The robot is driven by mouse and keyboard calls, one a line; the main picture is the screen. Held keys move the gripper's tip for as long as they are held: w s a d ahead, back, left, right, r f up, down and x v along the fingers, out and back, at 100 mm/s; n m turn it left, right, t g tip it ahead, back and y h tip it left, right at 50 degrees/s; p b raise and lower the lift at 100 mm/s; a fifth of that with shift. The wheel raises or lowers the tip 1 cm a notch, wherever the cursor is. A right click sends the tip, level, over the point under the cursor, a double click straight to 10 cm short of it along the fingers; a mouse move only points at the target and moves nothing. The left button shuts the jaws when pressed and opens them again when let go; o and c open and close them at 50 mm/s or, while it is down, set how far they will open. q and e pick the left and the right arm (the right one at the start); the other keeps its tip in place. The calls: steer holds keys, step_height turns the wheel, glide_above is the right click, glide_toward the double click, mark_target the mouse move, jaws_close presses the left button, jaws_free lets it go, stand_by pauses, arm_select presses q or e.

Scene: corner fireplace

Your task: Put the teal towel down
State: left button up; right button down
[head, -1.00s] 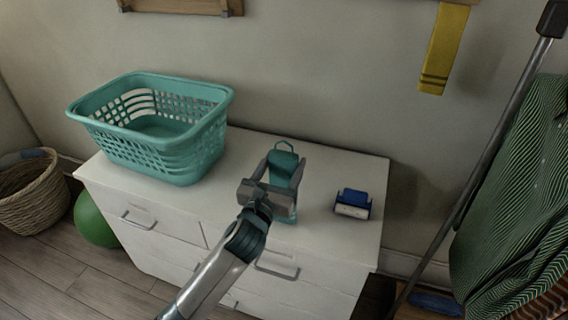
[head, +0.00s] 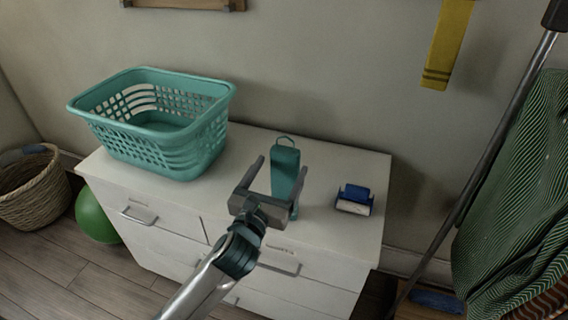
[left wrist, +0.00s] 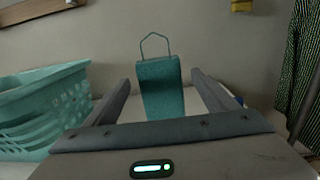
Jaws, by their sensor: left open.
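The teal towel (head: 285,166) is a narrow folded piece with a loop at its top. It rests on the white dresser top (head: 327,163), between the laundry basket and the blue-and-white object. It also shows in the left wrist view (left wrist: 161,88), between and beyond the finger tips. My left gripper (head: 281,172) is open, its two fingers on either side of the towel and apart from it as far as I can see. The gripper's palm hides the lower front of the towel in the head view. My right gripper is not in view.
A teal laundry basket (head: 190,150) stands on the dresser's left part. A small blue-and-white object (head: 353,200) lies to the right of the towel. A yellow cloth (head: 447,45) hangs on the wall. A grey pole and green striped fabric (head: 515,190) are at the right.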

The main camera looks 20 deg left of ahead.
arm_select(q)
steer(key=s+b, duration=0.1)
steer(key=s, duration=0.6)
steer(key=shift+s+a, duration=0.15)
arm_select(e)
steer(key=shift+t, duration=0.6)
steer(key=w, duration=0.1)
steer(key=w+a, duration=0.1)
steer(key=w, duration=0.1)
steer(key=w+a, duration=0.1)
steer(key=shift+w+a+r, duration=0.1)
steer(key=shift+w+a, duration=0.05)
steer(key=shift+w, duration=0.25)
arm_select(q)
steer(key=shift+f, duration=0.1)
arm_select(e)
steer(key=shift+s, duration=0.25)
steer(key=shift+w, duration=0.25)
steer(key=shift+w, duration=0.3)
